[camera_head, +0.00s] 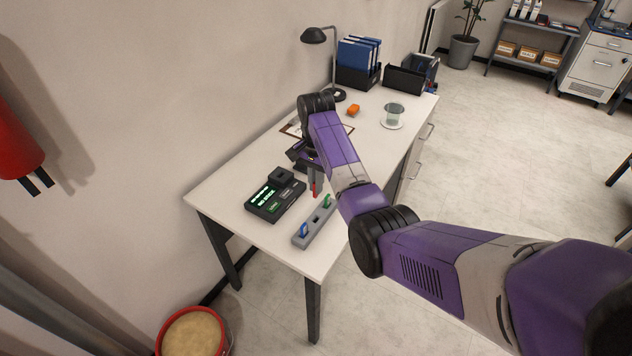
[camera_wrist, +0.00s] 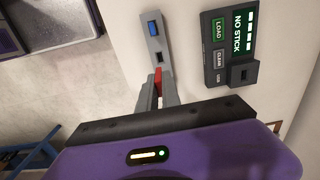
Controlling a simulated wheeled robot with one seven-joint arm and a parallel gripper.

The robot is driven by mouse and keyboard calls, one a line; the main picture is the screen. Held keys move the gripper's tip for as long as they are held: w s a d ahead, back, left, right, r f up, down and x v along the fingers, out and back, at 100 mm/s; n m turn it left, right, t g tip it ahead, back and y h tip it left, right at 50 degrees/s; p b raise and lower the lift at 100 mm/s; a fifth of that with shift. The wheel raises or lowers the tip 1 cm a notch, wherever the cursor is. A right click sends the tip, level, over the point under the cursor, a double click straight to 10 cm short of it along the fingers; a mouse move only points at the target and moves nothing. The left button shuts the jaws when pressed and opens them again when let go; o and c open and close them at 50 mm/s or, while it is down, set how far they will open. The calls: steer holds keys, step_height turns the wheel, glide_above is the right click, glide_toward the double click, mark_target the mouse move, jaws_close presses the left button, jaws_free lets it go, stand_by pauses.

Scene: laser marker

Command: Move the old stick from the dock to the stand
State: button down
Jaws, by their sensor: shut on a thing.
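My gripper (camera_head: 315,189) is shut on a red stick (camera_wrist: 158,76), held above the desk; its red tip also shows in the head view. The grey stand (camera_head: 322,222) lies near the desk's front edge, just below and beside the gripper. A blue stick (camera_head: 303,230) and a green stick (camera_head: 327,201) are in the stand. An empty slot (camera_wrist: 159,57) lies between the blue stick and my gripper in the wrist view. The black dock (camera_wrist: 229,82) reads "NO STICK"; its socket looks empty. The dock is left of the stand in the head view (camera_head: 262,205).
The white desk (camera_head: 225,190) also holds a lamp (camera_head: 314,36), blue binders (camera_head: 357,55), an orange item (camera_head: 353,109) and a glass jar (camera_head: 394,113). A red bucket (camera_head: 224,325) stands on the floor. The desk is bare left of the dock.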

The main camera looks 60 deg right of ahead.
mark_target(316, 197)
steer(key=shift+f+b, duration=2.25)
steer(key=shift+f, duration=2.15)
steer(key=shift+p, duration=0.65)
steer(key=shift+f+b, duration=1.15)
steer(key=shift+f, duration=0.55)
steer(key=c, duration=1.5)
jaws_free()
